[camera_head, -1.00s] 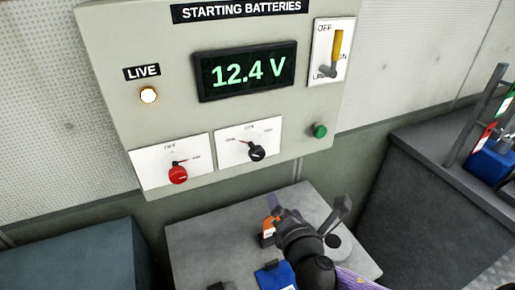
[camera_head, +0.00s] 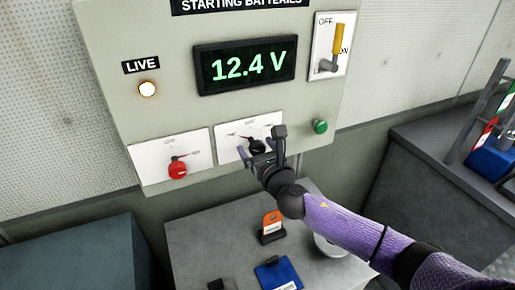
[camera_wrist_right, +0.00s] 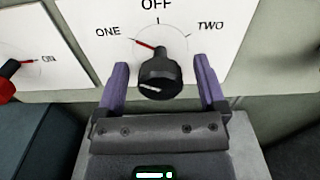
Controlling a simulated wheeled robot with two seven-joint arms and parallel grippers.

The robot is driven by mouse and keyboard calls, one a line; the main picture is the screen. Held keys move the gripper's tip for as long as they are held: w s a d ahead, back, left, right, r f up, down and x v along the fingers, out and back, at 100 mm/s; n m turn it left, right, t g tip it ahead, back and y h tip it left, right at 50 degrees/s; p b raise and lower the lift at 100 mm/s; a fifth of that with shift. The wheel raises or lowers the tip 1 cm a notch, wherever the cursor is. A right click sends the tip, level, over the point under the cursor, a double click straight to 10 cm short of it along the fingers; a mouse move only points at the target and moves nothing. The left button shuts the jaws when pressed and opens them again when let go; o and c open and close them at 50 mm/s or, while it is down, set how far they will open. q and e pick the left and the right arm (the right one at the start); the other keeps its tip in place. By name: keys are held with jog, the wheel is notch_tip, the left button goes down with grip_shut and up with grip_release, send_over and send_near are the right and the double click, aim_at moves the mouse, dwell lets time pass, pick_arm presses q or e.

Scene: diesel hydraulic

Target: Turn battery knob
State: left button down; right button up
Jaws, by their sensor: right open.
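The black battery knob (camera_head: 256,147) sits on a white plate at the lower middle of the panel. In the right wrist view the knob (camera_wrist_right: 160,76) has its red pointer toward ONE, with OFF at the top and TWO at the right. My right gripper (camera_head: 261,142) is open in front of the knob. Its two purple-sided fingers (camera_wrist_right: 160,72) stand to the left and right of the knob, with visible gaps. The gripper partly hides the knob plate in the head view. My left gripper is not in view.
A red knob (camera_head: 177,169) is left of the black one. A green button (camera_head: 320,126) is to the right. The panel has a 12.4 V display (camera_head: 246,66), a lit LIVE lamp (camera_head: 148,89) and a yellow-handled switch (camera_head: 337,42). An orange-tagged item (camera_head: 272,227) and blue item (camera_head: 279,274) lie below.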

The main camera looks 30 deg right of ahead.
grip_shut()
jog(key=shift+m, duration=0.4)
jog(key=m, duration=0.5)
jog(key=shift+m, duration=0.3)
jog(key=m, duration=0.6)
jog(key=shift+m+p, duration=0.3)
jog(key=shift+p, duration=0.1)
jog(key=m+p, duration=0.1)
jog(key=m, duration=0.4)
jog(key=m+p, duration=0.1)
jog(key=m, duration=0.4)
jog(key=shift+f+m, duration=0.1)
jog(key=shift+m, duration=0.6)
